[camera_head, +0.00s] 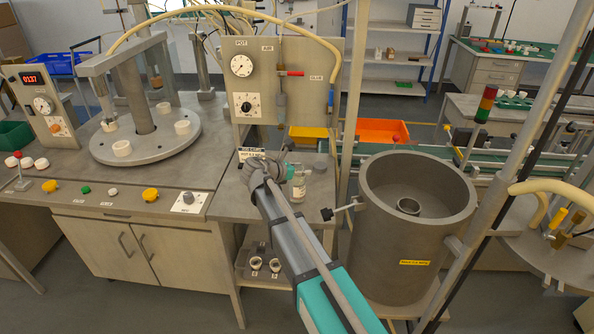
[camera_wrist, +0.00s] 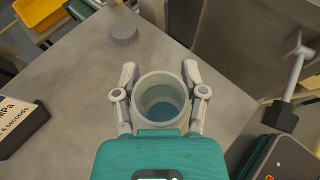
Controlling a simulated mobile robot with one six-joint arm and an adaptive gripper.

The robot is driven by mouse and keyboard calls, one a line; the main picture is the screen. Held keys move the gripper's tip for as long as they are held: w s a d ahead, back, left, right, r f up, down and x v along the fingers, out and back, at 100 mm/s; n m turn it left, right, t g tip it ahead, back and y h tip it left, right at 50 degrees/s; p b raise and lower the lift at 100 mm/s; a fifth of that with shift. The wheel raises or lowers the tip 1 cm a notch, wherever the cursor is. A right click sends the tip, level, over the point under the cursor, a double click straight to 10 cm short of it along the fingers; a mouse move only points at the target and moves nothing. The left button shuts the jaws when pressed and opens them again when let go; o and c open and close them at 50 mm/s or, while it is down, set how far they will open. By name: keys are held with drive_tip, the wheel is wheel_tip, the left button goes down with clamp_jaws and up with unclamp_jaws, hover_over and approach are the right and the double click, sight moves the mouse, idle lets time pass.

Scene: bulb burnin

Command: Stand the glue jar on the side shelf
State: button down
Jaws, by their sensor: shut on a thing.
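The glue jar, a pale translucent open-topped jar with blue in the bottom, is between the fingers of my gripper (camera_wrist: 160,98) in the wrist view. Its rim (camera_wrist: 160,76) faces the camera and it looks upright. In the head view the jar (camera_head: 299,186) shows just right of my gripper (camera_head: 284,172), over the grey bench extension (camera_head: 232,190). My gripper is shut on it. I cannot tell whether its base touches the surface. Below the bench extension is a lower shelf (camera_head: 243,263) with two small round pieces on it. I cannot tell which surface is the side shelf.
A grey disc (camera_wrist: 123,33) lies on the surface beyond the jar. A small sign (camera_wrist: 20,120) stands at left in the wrist view. A large grey drum (camera_head: 416,240) stands right of the bench. Yellow and orange bins (camera_head: 378,131) are behind. The surface around the jar has free room.

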drive_tip(key=shift+f, duration=0.15)
drive_tip(key=shift+c, duration=0.7)
unclamp_jaws()
drive_tip(key=shift+r, duration=0.2)
drive_tip(key=shift+s+a+r+p, duration=0.3)
drive_tip(key=shift+s+a, duration=0.05)
drive_tip(key=shift+a, duration=0.05)
drive_tip(key=p+v, duration=0.4)
drive_tip(key=v, duration=0.7)
drive_tip(key=shift+f, duration=0.2)
